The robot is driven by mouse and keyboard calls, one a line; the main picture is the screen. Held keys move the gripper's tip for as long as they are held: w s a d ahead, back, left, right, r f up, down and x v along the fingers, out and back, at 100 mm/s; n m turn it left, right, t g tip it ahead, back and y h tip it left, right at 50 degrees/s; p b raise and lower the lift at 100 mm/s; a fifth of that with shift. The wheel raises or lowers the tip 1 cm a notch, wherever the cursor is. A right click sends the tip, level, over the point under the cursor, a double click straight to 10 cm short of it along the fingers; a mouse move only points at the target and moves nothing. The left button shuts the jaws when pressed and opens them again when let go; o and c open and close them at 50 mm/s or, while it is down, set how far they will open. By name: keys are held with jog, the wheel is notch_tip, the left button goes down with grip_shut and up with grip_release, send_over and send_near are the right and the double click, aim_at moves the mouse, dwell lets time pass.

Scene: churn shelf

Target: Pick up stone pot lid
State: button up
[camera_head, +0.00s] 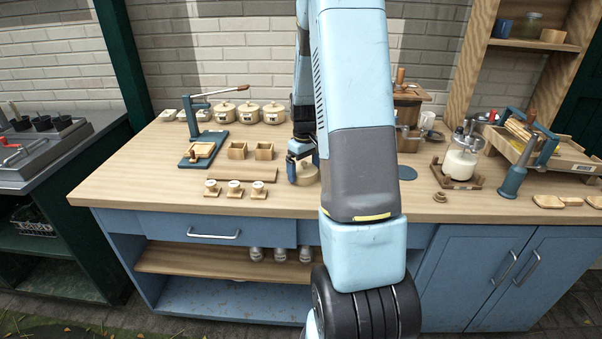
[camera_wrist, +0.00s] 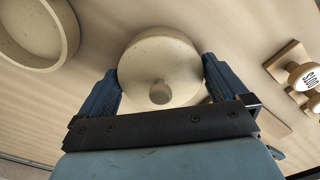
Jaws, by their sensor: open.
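A round, cream-coloured stone lid with a small knob (camera_wrist: 158,52) fills the upper middle of the wrist view. In the head view the lid (camera_head: 307,175) shows low on the wooden counter, partly covered by my arm. My gripper (camera_wrist: 161,72) is open, with one blue finger on each side of the lid; I cannot tell whether either finger touches it. In the head view my gripper (camera_head: 301,157) is just above the lid, its fingers partly hidden. An open, round, cream vessel (camera_wrist: 66,35) stands at the upper left of the wrist view, apart from the lid.
Several lidded pots (camera_head: 248,112) stand along the back of the counter. A blue lever press (camera_head: 203,146), wooden boxes (camera_head: 264,151) and small stamps (camera_head: 234,190) are left of my gripper. A glass churn (camera_head: 460,160) stands right.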

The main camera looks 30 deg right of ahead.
jog(key=shift+f, duration=0.15)
jog(key=c, duration=0.7)
